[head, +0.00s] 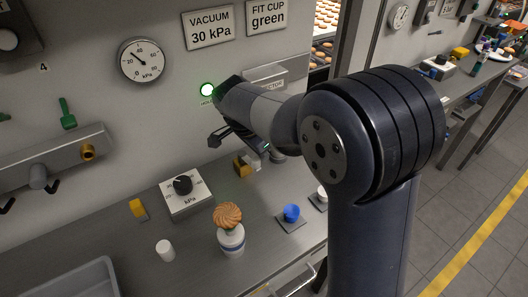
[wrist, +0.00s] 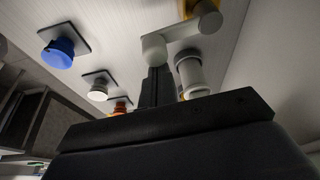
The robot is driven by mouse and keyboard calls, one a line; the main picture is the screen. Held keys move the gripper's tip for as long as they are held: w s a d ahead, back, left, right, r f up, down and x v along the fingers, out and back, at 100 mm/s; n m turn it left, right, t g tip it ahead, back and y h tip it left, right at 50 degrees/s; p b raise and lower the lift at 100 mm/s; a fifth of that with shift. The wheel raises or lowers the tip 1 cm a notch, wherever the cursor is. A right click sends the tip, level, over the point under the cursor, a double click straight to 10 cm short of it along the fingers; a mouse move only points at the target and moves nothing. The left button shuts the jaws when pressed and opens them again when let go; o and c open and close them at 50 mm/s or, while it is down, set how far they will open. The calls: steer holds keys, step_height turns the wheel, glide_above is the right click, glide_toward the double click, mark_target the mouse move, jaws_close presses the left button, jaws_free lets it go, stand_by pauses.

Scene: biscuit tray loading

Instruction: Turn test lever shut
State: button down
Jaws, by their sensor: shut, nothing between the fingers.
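A pale lever (wrist: 182,32) with a rounded end knob (wrist: 154,48) shows at the top of the wrist view, joined to a yellow-brown part (wrist: 209,17). I take it for the test lever. My gripper (wrist: 157,72) is shut and empty, its dark fingertips right by the knob; I cannot tell whether they touch it. In the head view my gripper (head: 217,139) is partly covered by my own arm, above the back of the bench.
A white cylindrical fitting (wrist: 191,76) stands close beside my fingers. A blue cup (head: 291,213), a biscuit on a white stand (head: 231,239), a dial box (head: 185,194) and a white cup (head: 165,250) stand on the bench.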

steer(key=shift+s+a, duration=0.3)
steer(key=shift+s, duration=0.05)
steer(key=shift+r, duration=0.1)
stand_by(0.5)
